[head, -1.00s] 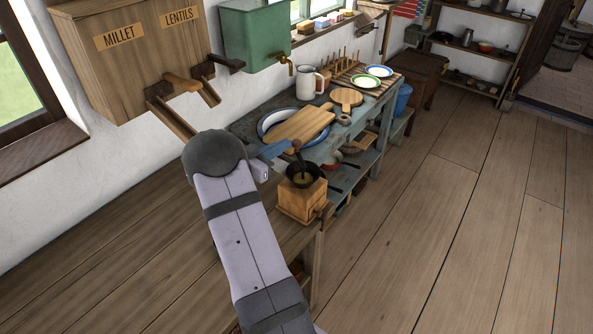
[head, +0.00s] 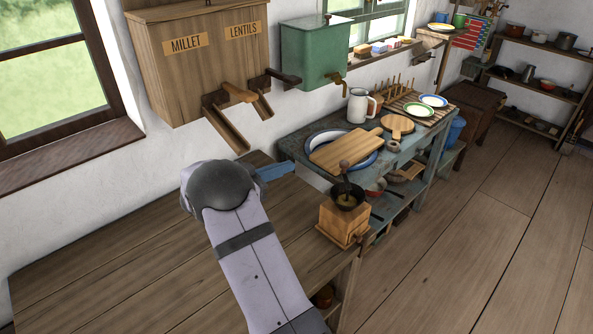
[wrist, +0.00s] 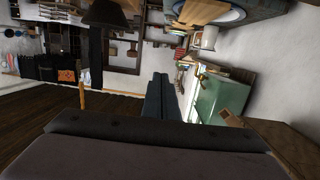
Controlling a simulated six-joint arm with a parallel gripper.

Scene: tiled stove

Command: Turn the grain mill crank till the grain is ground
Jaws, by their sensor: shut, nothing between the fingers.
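The grain mill (head: 341,222) is a small wooden box with a dark metal bowl (head: 347,196) on top. It stands upright at the right end of the wooden bench. Its crank rises from the bowl to a brown knob (head: 344,165). The shaft hides part of the bowl, and I cannot make out grain inside. My gripper (head: 292,167), with blue fingers, is left of the knob in the picture and apart from it. In the wrist view my gripper's fingers (wrist: 159,84) are together and empty.
A wooden bin (head: 205,55) labelled millet and lentils hangs on the wall with open chutes. A green tank (head: 312,55) hangs beside it. A blue table (head: 300,140) behind the mill holds a board (head: 345,149), plates and a jug (head: 357,106). The bench's left part (head: 110,265) is clear.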

